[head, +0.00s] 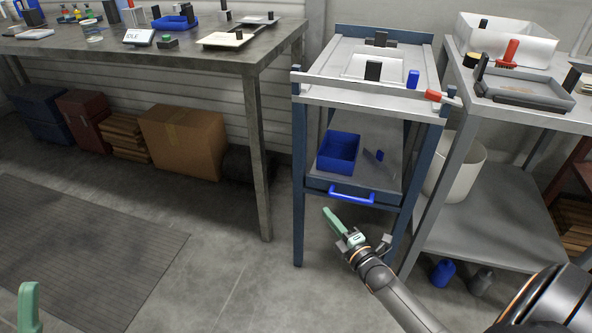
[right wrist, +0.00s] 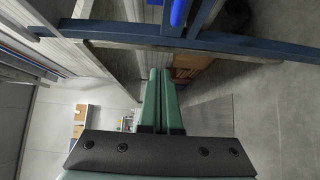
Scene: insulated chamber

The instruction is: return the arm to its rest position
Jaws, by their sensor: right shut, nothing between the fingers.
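My right gripper (head: 330,215) is in the lower middle of the head view, in front of the blue-framed cart (head: 298,190) and a little below its blue drawer handle (head: 352,195). Its green fingers are together and hold nothing. The right wrist view shows the same fingers (right wrist: 162,75) side by side, with blue frame bars beyond them. A green part of my left gripper (head: 29,300) shows at the bottom left corner of the head view. The rest of it is cut off, so its opening cannot be judged.
A blue bin (head: 338,153) sits in the cart's lower level. A grey shelf table (head: 480,190) stands close on the right, with a white bucket (head: 462,170) on its lower shelf. A long workbench (head: 200,62) is at the left. The floor (head: 215,255) in front is clear.

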